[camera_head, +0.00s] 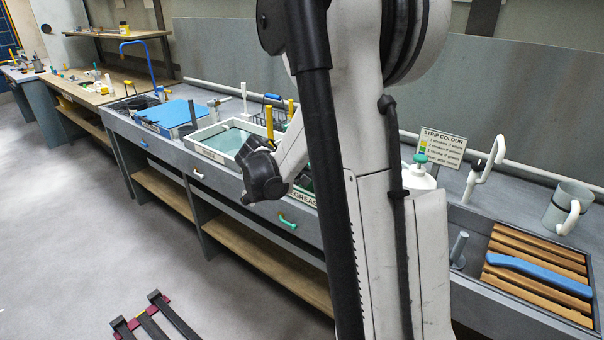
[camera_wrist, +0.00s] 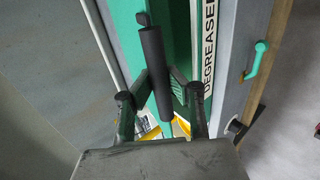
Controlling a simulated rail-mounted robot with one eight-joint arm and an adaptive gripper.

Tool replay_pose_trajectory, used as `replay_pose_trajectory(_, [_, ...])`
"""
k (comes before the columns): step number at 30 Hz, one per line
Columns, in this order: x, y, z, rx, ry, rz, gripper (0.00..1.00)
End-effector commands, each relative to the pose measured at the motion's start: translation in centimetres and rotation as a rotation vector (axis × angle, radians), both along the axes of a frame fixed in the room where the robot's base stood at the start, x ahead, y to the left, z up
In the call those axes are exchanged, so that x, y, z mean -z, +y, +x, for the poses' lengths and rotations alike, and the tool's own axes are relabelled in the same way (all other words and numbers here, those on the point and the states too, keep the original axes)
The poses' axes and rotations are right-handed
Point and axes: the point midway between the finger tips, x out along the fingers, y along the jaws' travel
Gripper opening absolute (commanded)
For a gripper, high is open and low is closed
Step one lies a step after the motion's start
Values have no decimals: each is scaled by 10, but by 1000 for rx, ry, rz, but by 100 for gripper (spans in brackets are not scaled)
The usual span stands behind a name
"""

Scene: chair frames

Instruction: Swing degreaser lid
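The degreaser tank shows in the wrist view as green surfaces beside a white DEGREASER label (camera_wrist: 209,45). A black bar-shaped handle (camera_wrist: 156,75) stands out in front of the green. Whether the lid is raised or flat, I cannot tell.
A green drawer handle (camera_wrist: 257,60) is on the bench front. A wooden slatted rack (camera_head: 535,256) and a mug (camera_head: 566,205) are at right. A dark frame (camera_head: 155,322) lies on the floor.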

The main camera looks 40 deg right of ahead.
Motion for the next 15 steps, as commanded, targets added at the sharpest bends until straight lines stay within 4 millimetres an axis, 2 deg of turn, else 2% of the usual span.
replay_pose_trajectory(7, [7,0,0,0,0,0,0])
replay_pose_trajectory(15, [32,3,0,1,-1,-1,0])
